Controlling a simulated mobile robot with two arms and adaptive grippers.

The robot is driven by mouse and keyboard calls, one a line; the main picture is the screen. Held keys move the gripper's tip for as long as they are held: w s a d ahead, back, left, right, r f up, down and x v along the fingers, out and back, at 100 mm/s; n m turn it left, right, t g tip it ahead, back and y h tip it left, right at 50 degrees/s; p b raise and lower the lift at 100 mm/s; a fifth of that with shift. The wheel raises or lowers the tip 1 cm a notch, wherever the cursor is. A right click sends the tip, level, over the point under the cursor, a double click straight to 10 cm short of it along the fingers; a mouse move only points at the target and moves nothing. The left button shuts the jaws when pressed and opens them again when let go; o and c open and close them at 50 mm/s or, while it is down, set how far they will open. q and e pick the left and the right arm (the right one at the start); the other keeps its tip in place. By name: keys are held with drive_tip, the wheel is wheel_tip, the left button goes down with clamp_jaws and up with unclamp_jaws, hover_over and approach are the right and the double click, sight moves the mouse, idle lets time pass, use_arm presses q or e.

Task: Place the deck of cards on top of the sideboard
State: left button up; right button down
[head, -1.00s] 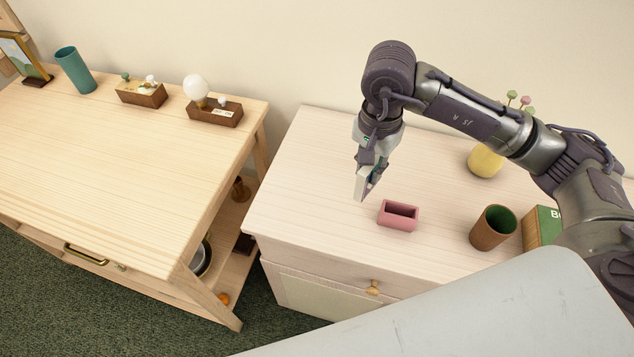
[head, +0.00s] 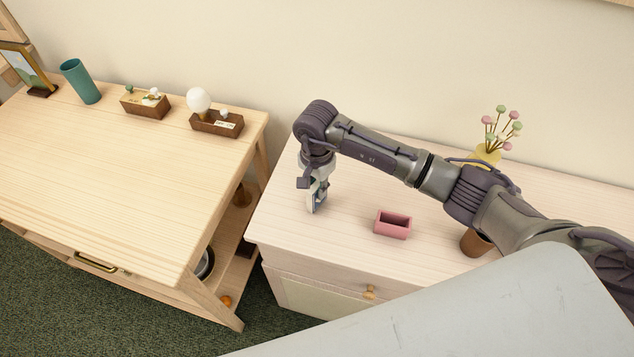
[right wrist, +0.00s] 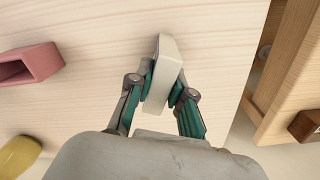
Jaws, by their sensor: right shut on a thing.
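My right gripper (head: 317,203) is shut on a white, box-shaped deck of cards (right wrist: 166,65), which stands on edge between the teal-lined fingers in the right wrist view. In the head view the fingers point down over the left part of the sideboard (head: 350,190), a pale wooden cabinet with a round knob. The deck is mostly hidden by the fingers there. I cannot tell whether its lower edge touches the top. My left gripper is not in view.
A pink open box (head: 392,224), a brown cup (head: 474,243) and a yellow vase (head: 486,154) stand right of the gripper. A wooden table (head: 120,180) with a teal cup (head: 81,82) and small brown boxes stands left, across a gap. The sideboard's left end is clear.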

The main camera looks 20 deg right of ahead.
drive_tip(key=shift+f, duration=0.15)
drive_tip(key=shift+f+b, duration=0.2)
drive_tip(key=shift+b, duration=0.15)
drive_tip(key=c, duration=1.1)
unclamp_jaws()
drive_tip(key=shift+r, duration=0.1)
drive_tip(key=shift+o, duration=0.2)
